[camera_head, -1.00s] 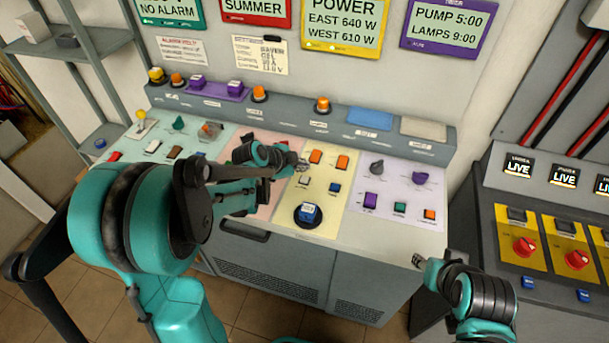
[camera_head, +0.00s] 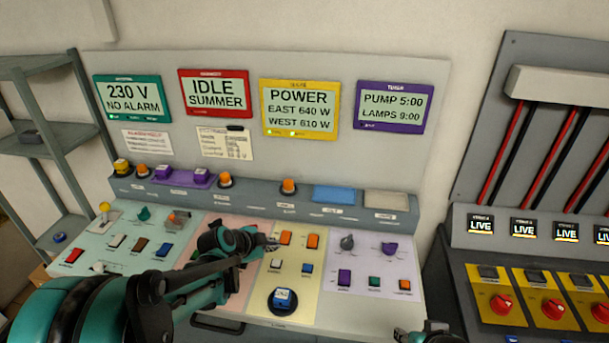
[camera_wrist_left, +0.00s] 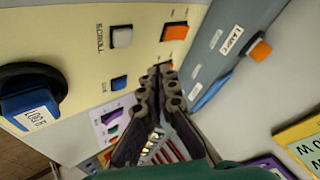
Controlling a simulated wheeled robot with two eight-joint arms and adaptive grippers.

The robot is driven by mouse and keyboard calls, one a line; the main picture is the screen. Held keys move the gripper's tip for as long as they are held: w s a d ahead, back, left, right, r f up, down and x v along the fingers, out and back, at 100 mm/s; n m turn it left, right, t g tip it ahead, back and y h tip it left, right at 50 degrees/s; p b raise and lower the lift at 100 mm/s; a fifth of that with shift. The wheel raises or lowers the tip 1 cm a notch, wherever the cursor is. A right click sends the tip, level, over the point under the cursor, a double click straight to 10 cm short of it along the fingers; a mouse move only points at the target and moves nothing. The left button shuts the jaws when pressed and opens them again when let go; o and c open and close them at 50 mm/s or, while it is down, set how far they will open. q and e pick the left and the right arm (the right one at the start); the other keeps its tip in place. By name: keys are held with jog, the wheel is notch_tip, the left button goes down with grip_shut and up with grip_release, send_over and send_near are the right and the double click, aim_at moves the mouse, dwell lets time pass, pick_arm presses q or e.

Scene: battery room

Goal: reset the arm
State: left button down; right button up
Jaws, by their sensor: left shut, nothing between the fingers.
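My left arm comes in from the lower left in the head view. Its gripper (camera_head: 270,243) is over the yellow panel section (camera_head: 293,264), close to the orange buttons (camera_head: 285,238). In the left wrist view the left gripper's fingertips (camera_wrist_left: 162,72) are together, with nothing held. They point at the panel between an orange button (camera_wrist_left: 174,31) and a blue button (camera_wrist_left: 119,83); whether they touch it I cannot tell. Part of my right arm's end (camera_head: 428,332) shows at the bottom edge of the head view. Its fingers are mostly cut off.
A dark knob with a blue cap (camera_head: 282,299) sits low on the yellow section. Purple, green and orange buttons lie to its right. Screens such as the red-framed one (camera_head: 214,93) hang above. A breaker cabinet with red knobs (camera_head: 553,308) stands right, a shelf (camera_head: 66,138) left.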

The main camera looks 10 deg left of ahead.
pick_arm(q)
jog(key=s+r+n+y, duration=0.2)
jog(key=s+n, duration=0.5)
jog(key=s, duration=0.5)
jog(key=s+r+n+g+y+b, duration=0.1)
jog(key=s+r+n+y, duration=0.1)
jog(key=s+n, duration=0.5)
jog(key=s, duration=0.6)
jog(key=shift+r, duration=0.15)
dwell(1.2)
